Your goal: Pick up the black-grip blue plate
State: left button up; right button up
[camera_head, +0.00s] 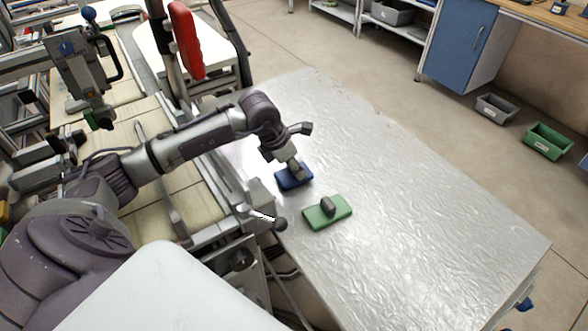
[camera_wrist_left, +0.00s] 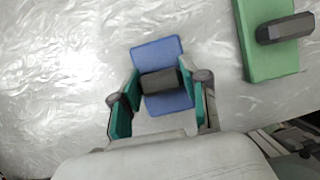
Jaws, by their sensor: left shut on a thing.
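The blue plate (camera_head: 292,180) lies on the silver table near its left edge, below my left gripper (camera_head: 295,168). In the left wrist view, the blue plate (camera_wrist_left: 157,55) has a black grip (camera_wrist_left: 161,82) across its middle. The fingers of my left gripper (camera_wrist_left: 163,92) stand on both sides of the black grip and are shut on it. In the head view the gripper hides most of the grip. I cannot tell whether the plate touches the table. My right gripper is not in view.
A green plate (camera_head: 338,216) with a black grip lies close by on the silver table (camera_head: 420,230); it also shows in the left wrist view (camera_wrist_left: 262,45). The rest of the tabletop is clear. A machine frame with metal parts borders the table's left edge.

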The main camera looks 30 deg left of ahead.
pick_arm(q)
notch_tip(320, 180, up, 3)
jog(key=shift+w+b, duration=0.1)
jog(key=shift+b, duration=0.3)
jog(key=s+d+r+b, duration=0.1)
jog(key=s+d+r, duration=0.1)
jog(key=d+r, duration=0.5)
jog(key=shift+d+b, duration=0.3)
jog(key=shift+d, duration=1.95)
